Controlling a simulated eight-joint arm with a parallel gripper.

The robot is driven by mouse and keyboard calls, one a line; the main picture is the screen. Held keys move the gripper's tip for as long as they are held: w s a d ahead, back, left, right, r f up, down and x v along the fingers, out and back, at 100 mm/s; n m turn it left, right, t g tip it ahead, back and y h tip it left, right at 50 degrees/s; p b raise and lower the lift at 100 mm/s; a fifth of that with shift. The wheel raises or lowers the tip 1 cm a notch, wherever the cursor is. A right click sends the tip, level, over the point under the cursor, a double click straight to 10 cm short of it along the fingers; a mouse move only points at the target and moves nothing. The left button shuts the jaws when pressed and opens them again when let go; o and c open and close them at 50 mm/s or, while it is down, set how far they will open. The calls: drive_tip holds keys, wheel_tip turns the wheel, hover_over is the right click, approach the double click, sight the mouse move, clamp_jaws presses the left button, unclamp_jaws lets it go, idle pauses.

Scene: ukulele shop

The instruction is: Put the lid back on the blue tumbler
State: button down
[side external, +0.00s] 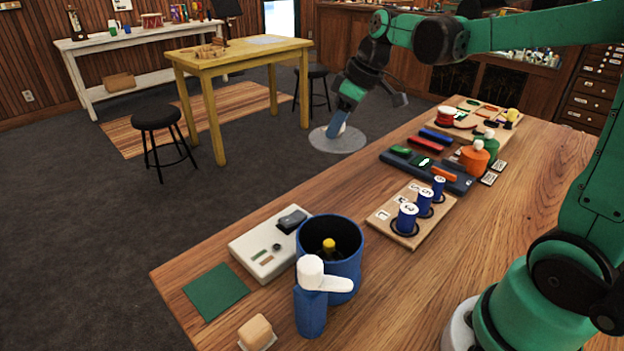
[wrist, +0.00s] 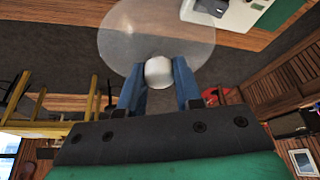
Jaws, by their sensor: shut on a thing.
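A wide blue tumbler (side external: 345,275) stands upright and open on the wooden bench, with a yellow-tipped thing inside it. My gripper (side external: 338,124) is up beyond the bench's far-left edge, well away from the tumbler. It is shut on the lid (side external: 338,142), a clear round disc. In the wrist view my gripper's blue fingers (wrist: 159,88) are on either side of a pale round knob (wrist: 158,72). The lid's clear disc (wrist: 125,35) spreads out past the fingertips. The tumbler is not clearly visible in the wrist view.
A blue bottle with a white top (side external: 311,305) stands right in front of the tumbler. A pale box (side external: 262,250) lies behind it, and a green mat (side external: 216,290) to its left. A board (side external: 383,217) with blue cylinders lies beyond. Bare bench (side external: 450,245) shows on the right.

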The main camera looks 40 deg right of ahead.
wheel_tip(320, 180, up, 4)
drive_tip(key=shift+f, duration=0.15)
drive_tip(key=shift+s+a+r, duration=0.1)
drive_tip(key=shift+a+r, duration=0.1)
drive_tip(key=shift+r, duration=0.05)
drive_tip(key=s+a+f+n+g+y, duration=0.1)
drive_tip(key=s+a+f+n, duration=0.3)
drive_tip(key=s+a, duration=0.75)
drive_tip(key=shift+x, duration=2.9)
drive_tip(key=shift+s+f, duration=0.2)
drive_tip(key=shift+f, duration=0.05)
drive_tip(key=shift+c, duration=0.2)
unclamp_jaws()
